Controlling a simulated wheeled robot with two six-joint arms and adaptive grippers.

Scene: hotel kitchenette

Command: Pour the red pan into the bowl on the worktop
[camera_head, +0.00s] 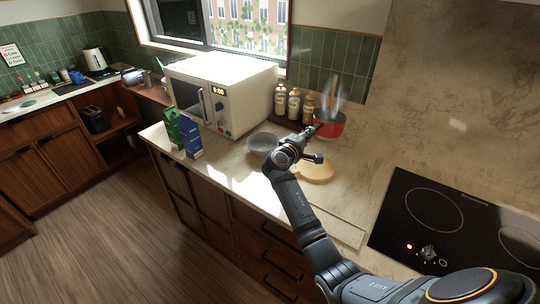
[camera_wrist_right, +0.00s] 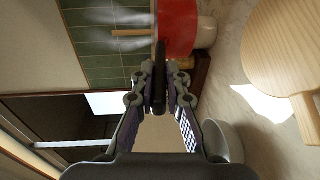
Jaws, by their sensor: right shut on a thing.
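The red pan (camera_head: 331,126) is at the back of the worktop (camera_head: 228,164), beside the jars. A wooden stick (camera_head: 334,88) stands up from it and pale steam rises. The pan looks level; I cannot tell whether it touches the worktop. My right gripper (camera_head: 313,131) is shut on its dark handle. The wrist view shows the fingers (camera_wrist_right: 160,88) closed on the handle, with the red side (camera_wrist_right: 178,25) beyond. The grey bowl (camera_head: 263,142) stands on the worktop left of the gripper, partly behind my wrist; its rim shows in the wrist view (camera_wrist_right: 224,140). My left gripper is not in view.
A round wooden board (camera_head: 318,170) lies just below the gripper. A microwave (camera_head: 222,88), several jars (camera_head: 294,104) and green and blue cartons (camera_head: 190,137) stand around the bowl. The hob (camera_head: 430,215) is at right with a red light lit.

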